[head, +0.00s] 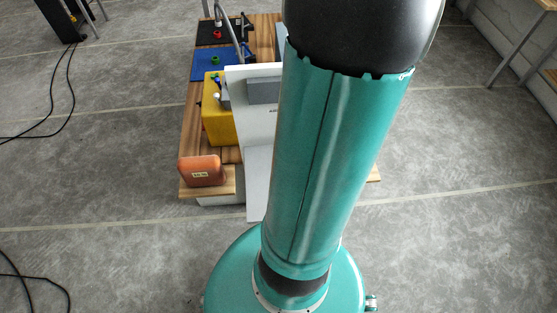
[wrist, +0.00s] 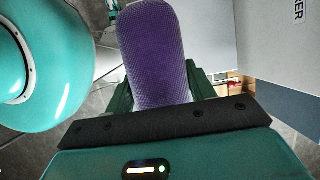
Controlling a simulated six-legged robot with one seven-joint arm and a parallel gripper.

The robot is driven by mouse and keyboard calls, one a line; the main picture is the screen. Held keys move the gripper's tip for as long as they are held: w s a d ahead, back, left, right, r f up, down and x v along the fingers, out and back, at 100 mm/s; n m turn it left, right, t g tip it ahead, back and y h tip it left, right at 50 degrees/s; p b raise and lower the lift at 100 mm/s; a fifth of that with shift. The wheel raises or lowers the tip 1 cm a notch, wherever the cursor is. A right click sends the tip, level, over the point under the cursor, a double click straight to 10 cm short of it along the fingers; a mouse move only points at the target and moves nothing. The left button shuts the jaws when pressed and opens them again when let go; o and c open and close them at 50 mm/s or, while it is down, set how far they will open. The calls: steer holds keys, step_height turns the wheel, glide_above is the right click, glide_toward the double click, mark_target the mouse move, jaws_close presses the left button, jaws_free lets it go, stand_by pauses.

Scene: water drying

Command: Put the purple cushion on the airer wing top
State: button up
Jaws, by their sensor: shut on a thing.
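The purple cushion (wrist: 152,50) fills the upper middle of the wrist view. It is a rounded, textured block. My gripper (wrist: 160,88) is shut on it, with dark green fingers on either side of its lower part. In the head view my arm hides the gripper and the cushion. White panels that look like the airer (head: 257,112) stand left of my arm in the head view, partly hidden by it. A pale panel with dark lettering (wrist: 277,42) is at the right of the wrist view. I cannot tell which surface is the wing top.
A wooden table (head: 228,155) holds an orange box (head: 202,171), a yellow block (head: 218,118), a blue mat (head: 212,66) and a black mat (head: 222,32). Black cables (head: 62,90) lie on the floor at the left. Grey floor at the right is mostly clear.

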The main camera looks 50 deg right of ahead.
steer(key=w+f, duration=1)
steer(key=f, duration=0.1)
steer(key=shift+w+a+f, duration=0.15)
steer(key=shift+f, duration=0.2)
steer(key=o, duration=1.5)
steer(key=shift+c, duration=0.2)
